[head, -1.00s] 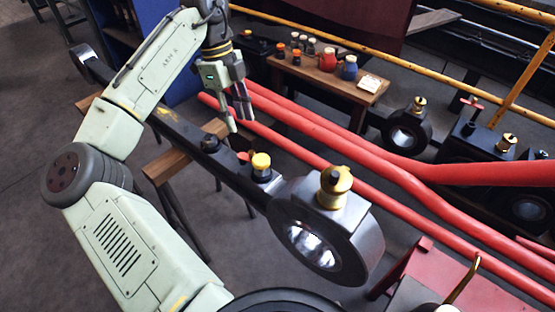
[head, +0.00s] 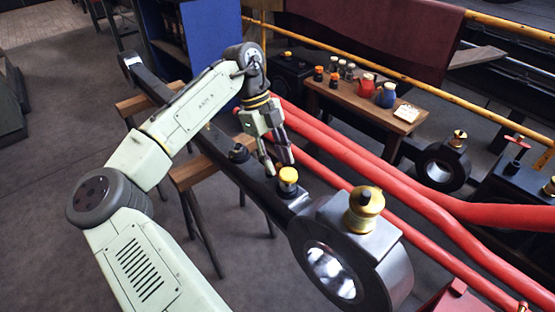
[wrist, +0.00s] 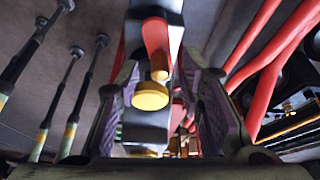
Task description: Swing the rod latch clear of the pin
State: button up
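The dark connecting rod (head: 222,152) lies across wooden trestles, its big round end (head: 335,268) toward me. On the rod stands a yellow-capped pin (head: 288,175). In the wrist view the yellow cap (wrist: 150,96) is near the middle, and the red rod latch (wrist: 156,36) lies along the rod just beyond it, close to a small brass piece (wrist: 159,68). In the head view my gripper hides the latch. My gripper (head: 278,163) is open and empty, just above the rod beside the yellow cap. Its fingers (wrist: 165,118) stand either side of the rod in the wrist view.
Thick red pipes (head: 365,165) run close along the right side of the rod. A brass-topped fitting (head: 364,210) stands on the big end. A wooden bench (head: 345,105) with small pots is behind. Open floor (head: 75,120) lies to the left.

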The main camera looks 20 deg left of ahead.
jog(key=shift+s+d+f, duration=0.1)
jog(key=shift+d+f, duration=0.05)
jog(key=shift+f, duration=0.2)
jog(key=shift+c, duration=0.4)
grip_shut()
